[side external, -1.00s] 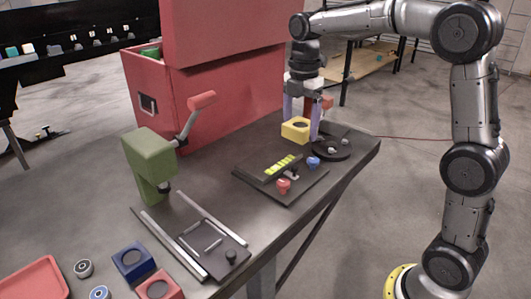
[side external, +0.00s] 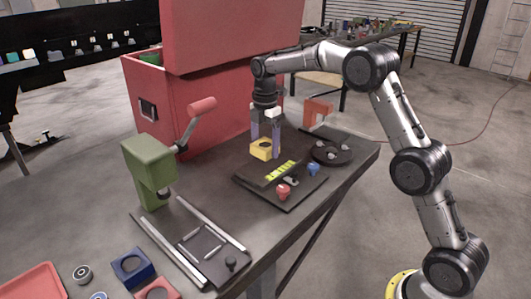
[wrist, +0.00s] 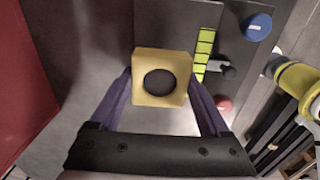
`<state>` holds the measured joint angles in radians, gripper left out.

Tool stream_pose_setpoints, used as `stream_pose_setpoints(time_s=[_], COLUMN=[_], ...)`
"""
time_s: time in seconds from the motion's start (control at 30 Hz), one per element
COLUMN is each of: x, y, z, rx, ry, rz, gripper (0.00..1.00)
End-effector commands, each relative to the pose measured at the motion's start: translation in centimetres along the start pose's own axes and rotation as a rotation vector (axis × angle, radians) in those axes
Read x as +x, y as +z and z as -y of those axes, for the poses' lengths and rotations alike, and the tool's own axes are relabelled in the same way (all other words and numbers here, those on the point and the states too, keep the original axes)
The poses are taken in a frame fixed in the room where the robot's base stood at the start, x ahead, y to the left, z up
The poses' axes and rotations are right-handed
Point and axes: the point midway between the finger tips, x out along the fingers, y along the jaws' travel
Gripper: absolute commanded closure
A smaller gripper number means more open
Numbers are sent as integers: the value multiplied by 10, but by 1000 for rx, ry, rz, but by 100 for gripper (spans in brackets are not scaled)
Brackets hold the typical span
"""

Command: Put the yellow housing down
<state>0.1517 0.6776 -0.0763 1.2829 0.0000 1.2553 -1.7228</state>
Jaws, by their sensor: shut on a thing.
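The yellow housing (side external: 261,150) is a square block with a round dark hole in its top. My gripper (side external: 265,143) is shut on it, with one purple finger on each side. In the wrist view the housing (wrist: 162,77) sits level between the two fingers of my gripper (wrist: 163,98). In the side view it is behind the dark panel with the yellow-green strip. I cannot tell whether its underside touches the table (side external: 207,172).
The dark panel (side external: 291,193) bears a yellow-green strip (side external: 281,170), a red knob (side external: 283,192) and a blue knob (side external: 313,169). A round black plate (side external: 332,154) lies to the right. A red box (side external: 180,120) stands behind; a green press (side external: 148,165) stands left.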

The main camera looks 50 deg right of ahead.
Motion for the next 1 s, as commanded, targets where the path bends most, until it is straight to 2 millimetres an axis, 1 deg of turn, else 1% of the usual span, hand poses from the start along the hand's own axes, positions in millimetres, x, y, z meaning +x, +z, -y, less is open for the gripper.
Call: stream_pose_setpoints(time_s=[0.1, 0.2, 0.43, 0.57, 0.6, 0.7, 0.93, 1.0], x=[18, 26, 26, 30, 31, 31, 30, 27], y=[0, 0, 0, 0, 0, 0, 0, 0], z=[1, 1, 1, 1, 2, 2, 2, 1], rx=[0, 0, 0, 0, 0, 0, 0, 0], ry=[-2, 0, 2, 1, -2, -2, -2, -1], rz=[0, 0, 0, 0, 0, 0, 0, 0], gripper=[100, 100, 100, 100, 15, 0, 0, 0])
